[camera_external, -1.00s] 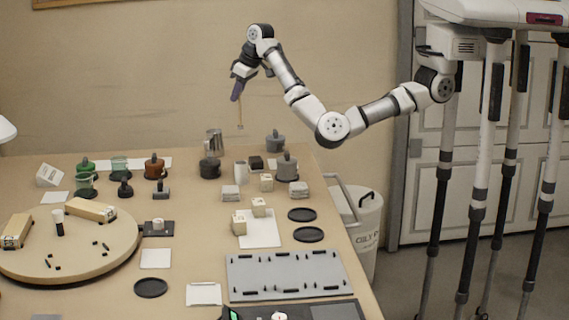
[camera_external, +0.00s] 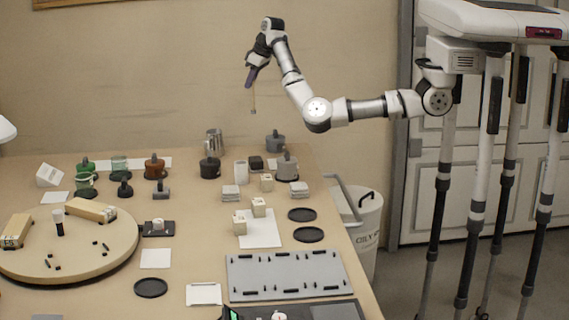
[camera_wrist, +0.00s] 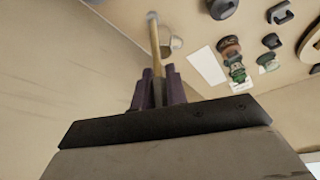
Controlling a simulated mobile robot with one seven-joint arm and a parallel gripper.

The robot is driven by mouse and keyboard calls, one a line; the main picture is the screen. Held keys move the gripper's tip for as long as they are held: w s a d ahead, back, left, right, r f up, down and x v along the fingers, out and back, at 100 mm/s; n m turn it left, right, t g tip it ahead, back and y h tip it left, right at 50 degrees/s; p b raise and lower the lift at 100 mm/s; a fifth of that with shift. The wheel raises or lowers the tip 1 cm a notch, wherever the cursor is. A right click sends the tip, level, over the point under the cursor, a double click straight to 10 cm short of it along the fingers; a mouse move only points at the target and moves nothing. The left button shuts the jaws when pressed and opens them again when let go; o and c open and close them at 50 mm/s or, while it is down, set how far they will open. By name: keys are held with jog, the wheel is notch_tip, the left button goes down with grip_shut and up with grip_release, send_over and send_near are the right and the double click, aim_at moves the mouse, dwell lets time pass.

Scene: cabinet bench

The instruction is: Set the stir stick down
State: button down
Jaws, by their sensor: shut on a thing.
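The stir stick (camera_wrist: 153,36) is a thin tan rod with a small grey tip. My gripper (camera_wrist: 160,88) is shut on it, the stick held between two purple fingers and pointing out past them in the wrist view. In the external view my gripper (camera_external: 252,78) is high above the back of the bench, and the stick (camera_external: 254,102) hangs down from it, its tip well clear of the bench. The stick's upper end is hidden in the fingers.
Below at the bench's back stand a metal pitcher (camera_external: 214,141), a dark lidded pot (camera_external: 210,167), a white cup (camera_external: 241,172) and grey lidded pots (camera_external: 287,167). A grey pegged board (camera_external: 288,274) lies in front. A round wooden board (camera_external: 75,255) is at left.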

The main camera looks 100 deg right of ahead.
notch_tip(320, 180, down, 17)
jog(key=p, duration=0.2)
dwell(0.3)
jog(key=shift+f, duration=0.2)
jog(key=c, duration=1.4)
grip_release()
jog(key=shift+r, duration=0.1)
jog(key=b+v, duration=0.1)
jog(key=v, duration=1.1)
jog(key=shift+r+b, duration=0.15)
jog(key=shift+b, duration=0.2)
jog(key=shift+a, duration=0.1)
